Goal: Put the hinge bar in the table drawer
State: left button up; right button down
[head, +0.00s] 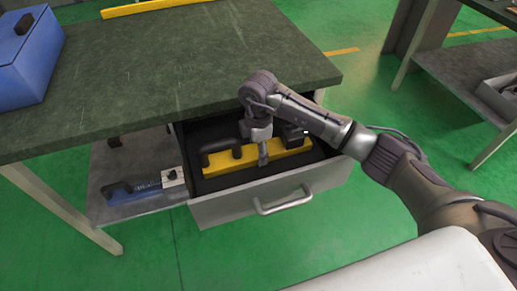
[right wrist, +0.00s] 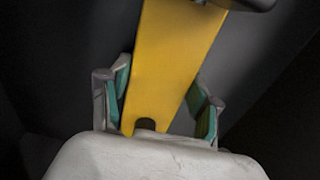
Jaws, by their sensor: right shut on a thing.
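The hinge bar (head: 228,173), a long yellow bar with a black handle at its left and a black block at its right, is inside the open table drawer (head: 235,207). I cannot tell whether it rests on the drawer floor. My right gripper (head: 263,158) reaches down into the drawer at the middle of the bar and is shut on it. In the right wrist view, the yellow bar (right wrist: 172,60) runs between the green-padded fingers (right wrist: 161,100), and its notched near end shows. My left gripper is not in view.
The dark table top (head: 170,75) overhangs the back of the drawer. A blue box (head: 25,60) and another yellow bar (head: 150,6) are on it. A lower shelf (head: 115,170) holds a blue tool (head: 140,190). Green floor lies clear in front.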

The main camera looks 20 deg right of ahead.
jog(key=shift+c, duration=1.2)
grip_release()
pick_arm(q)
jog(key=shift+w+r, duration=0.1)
pick_arm(e)
jog(key=shift+r, duration=0.15)
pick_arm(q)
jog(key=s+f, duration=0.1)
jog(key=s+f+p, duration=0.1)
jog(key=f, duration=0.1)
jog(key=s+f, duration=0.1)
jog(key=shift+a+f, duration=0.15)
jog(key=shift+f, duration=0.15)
pick_arm(e)
notch_tip(320, 180, up, 12)
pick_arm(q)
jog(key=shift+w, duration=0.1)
